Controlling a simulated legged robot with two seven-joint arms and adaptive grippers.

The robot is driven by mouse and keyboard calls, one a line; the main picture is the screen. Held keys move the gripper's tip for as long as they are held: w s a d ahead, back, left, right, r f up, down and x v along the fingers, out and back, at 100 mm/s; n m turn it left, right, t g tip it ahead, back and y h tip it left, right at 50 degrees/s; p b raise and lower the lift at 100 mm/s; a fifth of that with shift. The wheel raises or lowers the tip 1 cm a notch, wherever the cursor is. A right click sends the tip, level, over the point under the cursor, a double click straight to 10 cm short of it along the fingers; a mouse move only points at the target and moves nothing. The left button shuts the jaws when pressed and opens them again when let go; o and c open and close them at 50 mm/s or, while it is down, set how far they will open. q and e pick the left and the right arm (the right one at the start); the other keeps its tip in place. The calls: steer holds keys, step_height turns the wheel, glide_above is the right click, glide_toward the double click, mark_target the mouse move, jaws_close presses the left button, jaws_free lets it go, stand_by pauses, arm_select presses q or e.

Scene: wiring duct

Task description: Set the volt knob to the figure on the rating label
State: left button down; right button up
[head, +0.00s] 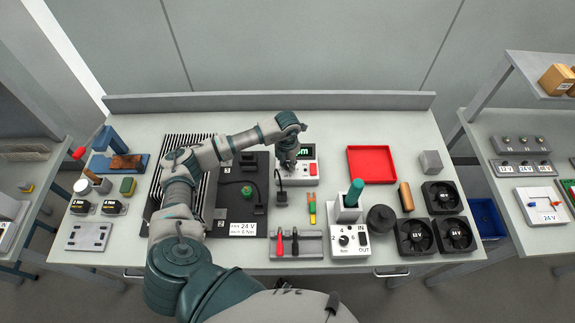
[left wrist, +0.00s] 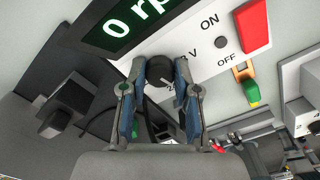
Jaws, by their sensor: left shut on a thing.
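My left gripper (head: 289,164) is over the left part of the white control unit (head: 308,180) at the back middle of the bench. In the left wrist view its two fingers (left wrist: 160,74) are closed around the black volt knob (left wrist: 159,67), one on each side. A "V" shows beside the knob; the knob's pointer and most of its scale are hidden. The green display (left wrist: 128,24) reads "0 rp", the rest cut off. The rating label (head: 243,229) on the dark board's front edge reads 24 V, with a smaller 5 Nm line. My right gripper is not in view.
A red rocker switch (left wrist: 253,26) marked ON and OFF is right of the knob. The dark board (head: 235,195) lies to the left.

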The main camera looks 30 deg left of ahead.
mark_target(288, 163)
arm_select(q)
steer(key=shift+m+b, duration=0.5)
steer(key=shift+m, duration=1.1)
steer(key=shift+b, duration=0.3)
steer(key=shift+w, duration=0.1)
steer(key=c, duration=0.9)
jaws_free()
steer(key=shift+o, duration=0.2)
steer(key=shift+r, duration=0.2)
step_height(288, 163, up, 11)
steer(key=shift+r, duration=0.2)
